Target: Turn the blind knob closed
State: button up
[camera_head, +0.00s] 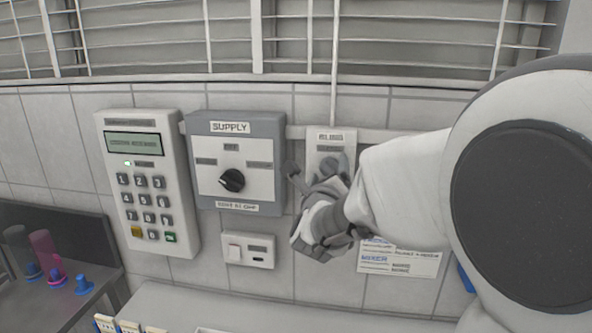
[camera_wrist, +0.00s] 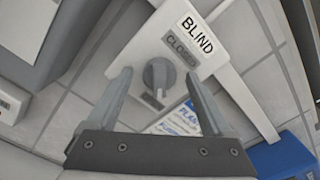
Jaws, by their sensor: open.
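The blind panel (camera_wrist: 196,60) is a white plate with a "BLIND" label and a "CLOSED" label under it; it also shows in the head view (camera_head: 331,143), partly covered by my arm. Its round grey knob (camera_wrist: 159,75) faces me, with a raised grip bar across it. A second small label below the knob is too blurred to read. My gripper (camera_wrist: 163,85) is open, its two fingers apart on either side of the knob, and I see no clear contact. In the head view my gripper (camera_head: 318,178) is in front of the panel and hides the knob.
A grey supply box (camera_head: 235,150) with a black knob is left of the panel, beside a keypad (camera_head: 150,185). A small switch plate (camera_head: 248,250) and a white notice (camera_head: 400,258) are below. Blind slats (camera_head: 160,40) run above. Blue and pink items stand on the lower-left counter.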

grip_shut()
dwell(0.4)
